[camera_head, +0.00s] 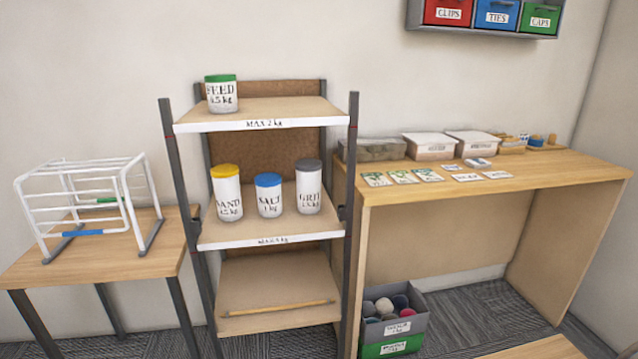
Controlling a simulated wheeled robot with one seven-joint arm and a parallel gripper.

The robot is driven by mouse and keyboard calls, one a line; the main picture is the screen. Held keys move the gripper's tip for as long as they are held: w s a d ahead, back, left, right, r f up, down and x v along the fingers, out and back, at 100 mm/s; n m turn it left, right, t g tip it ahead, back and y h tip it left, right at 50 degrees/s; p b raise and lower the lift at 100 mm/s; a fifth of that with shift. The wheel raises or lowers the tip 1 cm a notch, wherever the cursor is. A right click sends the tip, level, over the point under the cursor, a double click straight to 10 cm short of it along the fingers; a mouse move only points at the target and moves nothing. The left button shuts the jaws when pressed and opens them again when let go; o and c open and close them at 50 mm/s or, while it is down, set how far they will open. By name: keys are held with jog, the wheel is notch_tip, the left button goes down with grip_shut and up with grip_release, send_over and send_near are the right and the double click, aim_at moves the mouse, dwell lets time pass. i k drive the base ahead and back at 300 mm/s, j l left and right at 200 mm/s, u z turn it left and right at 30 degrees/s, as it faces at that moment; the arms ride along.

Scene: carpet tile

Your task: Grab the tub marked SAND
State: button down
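The tub marked SAND (227,194) is white with a yellow lid and stands upright on the middle shelf (270,228), at its left end. The SALT tub (269,196) with a blue lid stands to its right, with a narrow gap. The GRIT tub (309,187) with a grey lid stands further right on the same shelf. The FEED tub (221,95) with a green lid stands on the top shelf (265,113). My gripper is not in view.
Dark uprights (178,165) flank the shelves. A wooden stick (278,308) lies on the lowest shelf. A white wire rack (88,205) stands on a side table (110,262) at left. A desk (500,180) with boxes and cards stands at right; a bin (392,335) of balls sits below.

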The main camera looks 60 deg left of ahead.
aim_at(225, 177)
jog(key=j+u, duration=0.1)
jog(key=u, duration=0.75)
jog(key=i+j+u, duration=0.1)
jog(key=u, duration=0.8)
jog(key=i+u, duration=0.15)
jog(key=u, duration=0.7)
jog(key=i+u, duration=0.1)
jog(key=u, duration=0.3)
jog(key=j+u, duration=0.25)
jog(key=i+j+z, duration=0.1)
jog(key=j, duration=0.5)
jog(key=i+j+z, duration=0.1)
jog(key=j, duration=0.5)
jog(key=j+z, duration=0.1)
jog(key=j, duration=0.5)
